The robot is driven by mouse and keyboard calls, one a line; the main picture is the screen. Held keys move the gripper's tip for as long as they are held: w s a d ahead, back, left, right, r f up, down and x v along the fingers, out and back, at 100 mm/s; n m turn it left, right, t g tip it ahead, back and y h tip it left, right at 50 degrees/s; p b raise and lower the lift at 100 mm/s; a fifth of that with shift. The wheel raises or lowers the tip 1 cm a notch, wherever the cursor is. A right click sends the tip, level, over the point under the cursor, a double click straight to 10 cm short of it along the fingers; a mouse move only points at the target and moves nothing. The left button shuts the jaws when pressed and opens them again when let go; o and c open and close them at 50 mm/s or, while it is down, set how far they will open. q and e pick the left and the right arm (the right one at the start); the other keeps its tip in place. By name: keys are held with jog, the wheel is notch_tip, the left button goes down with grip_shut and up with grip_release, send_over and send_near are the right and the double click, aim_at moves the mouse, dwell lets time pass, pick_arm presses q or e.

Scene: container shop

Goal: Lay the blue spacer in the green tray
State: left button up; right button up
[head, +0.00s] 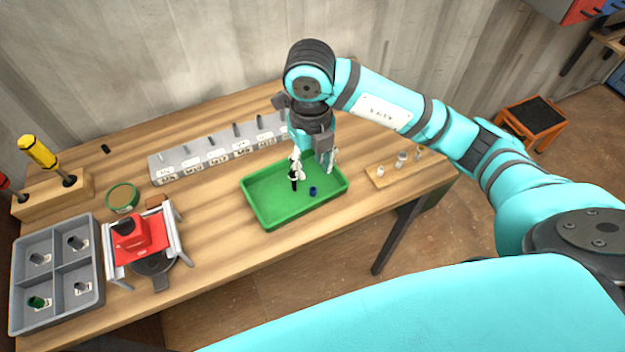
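The blue spacer (312,190) is a small dark blue piece that appears to rest on the floor of the green tray, right of the tray's middle. The green tray (272,222) stands on the wooden table with its rim clear. My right gripper (313,169) points down over the tray. Its fingers are apart, with a gap between them, and the spacer shows free just below and in front of them. A black part by the left finger may be its tip; I cannot tell. My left gripper is not in view.
A grey labelled rack (205,158) stands behind the tray. A small wooden board with pegs (381,180) is to its right. A red vise-like fixture (140,236), a green round tin (122,198) and a grey four-compartment box (57,312) are at left. Bare table lies left of the tray.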

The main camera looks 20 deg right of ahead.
notch_tip(320, 180, up, 4)
jog(key=shift+f, duration=0.25)
dwell(0.5)
